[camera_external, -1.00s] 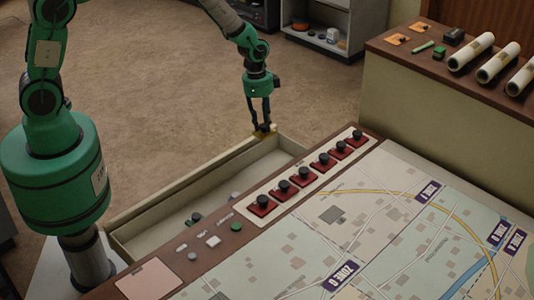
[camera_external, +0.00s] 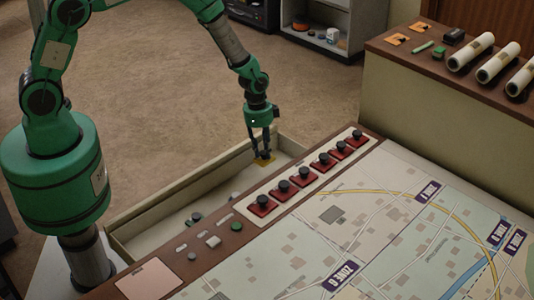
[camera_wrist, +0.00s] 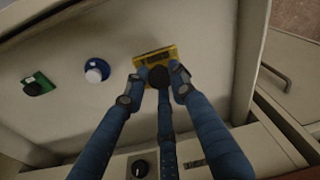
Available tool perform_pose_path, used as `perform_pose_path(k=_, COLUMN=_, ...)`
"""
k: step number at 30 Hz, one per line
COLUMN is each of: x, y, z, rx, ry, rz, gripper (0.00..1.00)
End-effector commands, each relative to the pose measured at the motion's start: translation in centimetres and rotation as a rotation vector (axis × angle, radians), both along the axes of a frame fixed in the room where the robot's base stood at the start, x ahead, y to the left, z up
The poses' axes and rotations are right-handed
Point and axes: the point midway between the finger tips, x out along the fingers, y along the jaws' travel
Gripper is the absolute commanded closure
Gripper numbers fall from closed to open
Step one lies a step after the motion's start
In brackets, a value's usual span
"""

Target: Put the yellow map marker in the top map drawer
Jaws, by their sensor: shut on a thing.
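The yellow map marker (camera_external: 264,162) is in my gripper (camera_external: 262,153), inside the open drawer (camera_external: 180,183) near its far right end. In the wrist view the yellow marker (camera_wrist: 154,56) is a flat yellow piece with a dark knob, and the fingertips of my gripper (camera_wrist: 158,78) are closed on the knob. The marker is over the pale drawer floor (camera_wrist: 110,115); I cannot tell whether it touches it. The fingers partly cover the marker.
A blue marker with a white knob (camera_wrist: 95,72) and a green marker with a dark knob (camera_wrist: 36,86) lie in the drawer. The console's row of red markers (camera_external: 304,176) is beside the drawer.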

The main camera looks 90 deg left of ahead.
Motion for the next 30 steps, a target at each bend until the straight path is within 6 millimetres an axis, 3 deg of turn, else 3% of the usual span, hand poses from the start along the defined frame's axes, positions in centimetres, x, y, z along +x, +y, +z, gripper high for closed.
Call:
perform_pose_path(k=8, x=0.0, y=0.0, z=-0.9, rx=-0.001, ry=0.001, rz=0.0, gripper=1.0)
perform_pose_path(k=20, x=0.0, y=0.0, z=-5.9, rx=0.0, ry=0.0, rz=0.001, gripper=1.0)
perform_pose_path(k=30, x=0.0, y=0.0, z=-6.2, rx=0.0, ry=0.0, rz=0.0, gripper=1.0)
